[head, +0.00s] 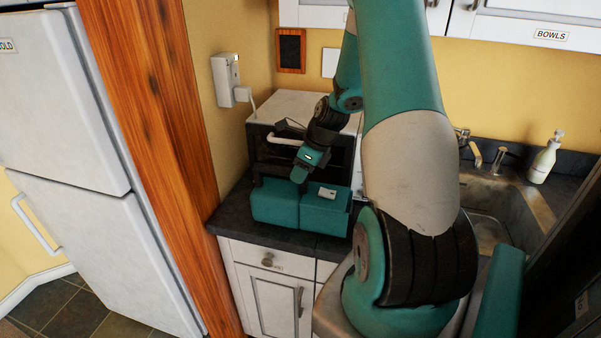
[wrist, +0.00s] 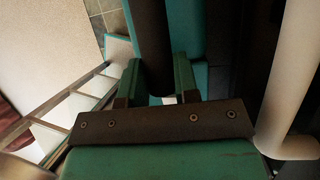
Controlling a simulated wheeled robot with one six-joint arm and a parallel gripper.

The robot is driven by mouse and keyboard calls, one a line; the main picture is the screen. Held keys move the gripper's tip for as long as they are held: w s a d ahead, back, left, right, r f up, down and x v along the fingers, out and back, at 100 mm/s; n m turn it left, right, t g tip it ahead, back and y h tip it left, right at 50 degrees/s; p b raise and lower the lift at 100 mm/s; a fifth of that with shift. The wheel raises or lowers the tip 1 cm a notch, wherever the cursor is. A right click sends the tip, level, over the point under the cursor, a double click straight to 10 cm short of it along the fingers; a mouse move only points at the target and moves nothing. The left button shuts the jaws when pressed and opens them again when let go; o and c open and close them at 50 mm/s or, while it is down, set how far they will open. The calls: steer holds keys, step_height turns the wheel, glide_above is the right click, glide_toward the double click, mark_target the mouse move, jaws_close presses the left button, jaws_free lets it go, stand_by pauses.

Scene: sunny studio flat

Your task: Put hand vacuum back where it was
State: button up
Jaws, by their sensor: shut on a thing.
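My gripper (head: 300,174) is over the dark counter, just above two teal box-like things, and points down. In the wrist view its two teal fingers (wrist: 158,88) are shut on a dark rounded thing (wrist: 155,45). Most of that thing is out of sight in the head view. I cannot tell for sure that it is the hand vacuum. A white device with a cord (head: 231,82) is on the yellow wall at the left; I cannot tell what it is.
The left teal box (head: 274,207) and the right teal box (head: 326,215) sit side by side on the counter (head: 232,203). Behind them is a dark-fronted oven (head: 290,104) with a pale handle. A sink (head: 520,205) and soap bottle (head: 545,160) are at right, a fridge (head: 70,100) at left.

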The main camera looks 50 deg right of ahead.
steer(key=shift+f, duration=0.4)
steer(key=o, duration=1)
steer(key=shift+c, duration=0.2)
